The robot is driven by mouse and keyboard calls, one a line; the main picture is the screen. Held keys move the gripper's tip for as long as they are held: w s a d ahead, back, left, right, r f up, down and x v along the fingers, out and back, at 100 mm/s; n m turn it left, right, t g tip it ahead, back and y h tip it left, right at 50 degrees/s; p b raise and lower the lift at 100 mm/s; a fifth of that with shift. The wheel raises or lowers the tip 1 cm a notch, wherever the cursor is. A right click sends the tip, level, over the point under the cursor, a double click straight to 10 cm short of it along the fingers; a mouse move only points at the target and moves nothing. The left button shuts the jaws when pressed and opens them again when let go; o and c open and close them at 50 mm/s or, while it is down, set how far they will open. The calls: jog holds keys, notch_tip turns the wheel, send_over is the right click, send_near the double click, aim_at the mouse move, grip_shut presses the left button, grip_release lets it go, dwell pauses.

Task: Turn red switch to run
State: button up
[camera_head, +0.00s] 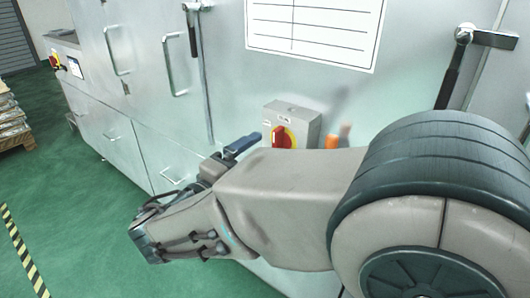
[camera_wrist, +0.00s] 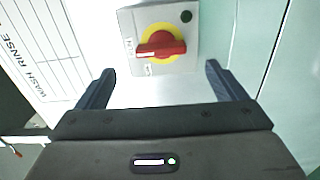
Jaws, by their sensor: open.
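The red switch (camera_head: 283,137) is a rotary handle on a yellow disc, on a small grey box (camera_head: 307,113) fixed to the metal cabinet front. In the head view the handle looks roughly upright. In the wrist view the red switch (camera_wrist: 161,46) lies nearly crosswise, with small dark lettering beside it too blurred to read surely. My gripper (camera_wrist: 160,70) is open and empty, its two dark blue fingers spread to either side below the switch, apart from it. In the head view one blue finger shows just left of the box; my arm hides the area below.
The metal cabinet (camera_head: 230,80) has door handles and a white chart (camera_head: 315,28) above the box. A lever handle (camera_head: 463,60) stands out at right. Another red-yellow switch (camera_head: 54,62) is at far left. Green floor (camera_head: 70,200) is open at left.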

jog(key=v, duration=0.6)
jog(key=shift+s+a, duration=0.2)
jog(key=shift+s, duration=0.1)
jog(key=s+d+m+g+p, duration=0.1)
jog(key=d+m+g+p, duration=0.2)
jog(key=d+g+p, duration=0.95)
jog(key=s+d+r+m+t+y+p, duration=0.1)
jog(key=s+d+r+m+y+p, duration=0.2)
jog(key=d+m+y, duration=0.4)
jog(key=shift+s+d+y+p, duration=0.55)
jog(key=shift+s+d+y, duration=0.65)
jog(key=shift+y, duration=0.8)
jog(key=shift+s+a+r, duration=0.1)
jog(key=shift+a+r, duration=0.05)
